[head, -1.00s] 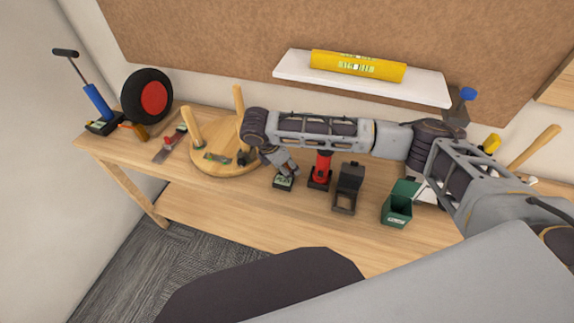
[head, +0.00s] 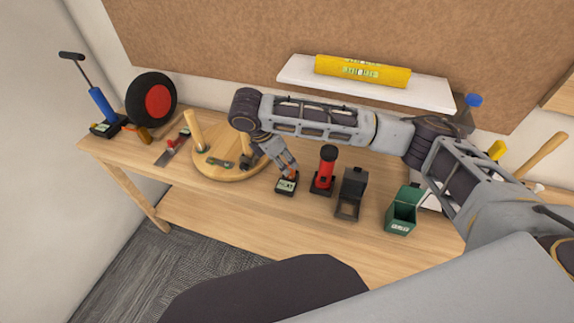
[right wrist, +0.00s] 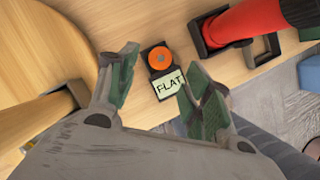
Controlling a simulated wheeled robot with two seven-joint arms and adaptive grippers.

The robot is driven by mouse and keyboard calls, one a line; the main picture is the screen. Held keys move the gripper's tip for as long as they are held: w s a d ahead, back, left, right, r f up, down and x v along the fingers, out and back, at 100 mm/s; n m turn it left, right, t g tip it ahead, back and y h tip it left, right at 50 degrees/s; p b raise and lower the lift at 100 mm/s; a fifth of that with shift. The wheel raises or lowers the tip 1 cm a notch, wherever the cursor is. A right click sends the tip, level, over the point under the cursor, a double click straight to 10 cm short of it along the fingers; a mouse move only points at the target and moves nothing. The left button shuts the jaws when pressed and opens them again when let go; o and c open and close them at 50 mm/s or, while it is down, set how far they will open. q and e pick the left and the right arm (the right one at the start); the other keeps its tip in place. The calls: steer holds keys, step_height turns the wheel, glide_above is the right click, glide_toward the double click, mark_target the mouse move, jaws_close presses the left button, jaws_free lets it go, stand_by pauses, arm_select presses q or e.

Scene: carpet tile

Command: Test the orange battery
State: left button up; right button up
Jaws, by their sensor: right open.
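The orange battery (right wrist: 161,58) sits in a small black tester (right wrist: 148,54), whose pale display (right wrist: 170,84) reads "FLAT" in the right wrist view. In the head view the tester (head: 286,188) stands on the bench, with a bit of orange (head: 291,176) showing beneath my fingers. My right gripper (right wrist: 160,72) is open, with one finger on each side of the battery in the picture and a gap to both. In the head view my right gripper (head: 287,166) is just above the tester. My left gripper is not in view.
A red and black device (head: 325,171) stands close right of the tester. Further right are a dark open bin (head: 349,194) and a green bin (head: 402,212). A round wooden piece with upright legs (head: 228,172) lies to the left. The bench front is clear.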

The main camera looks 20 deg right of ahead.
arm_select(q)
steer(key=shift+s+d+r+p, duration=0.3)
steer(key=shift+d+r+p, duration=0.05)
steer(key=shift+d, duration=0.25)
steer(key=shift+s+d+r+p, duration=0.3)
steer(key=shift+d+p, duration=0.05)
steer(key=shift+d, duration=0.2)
arm_select(e)
steer(key=v, duration=0.6)
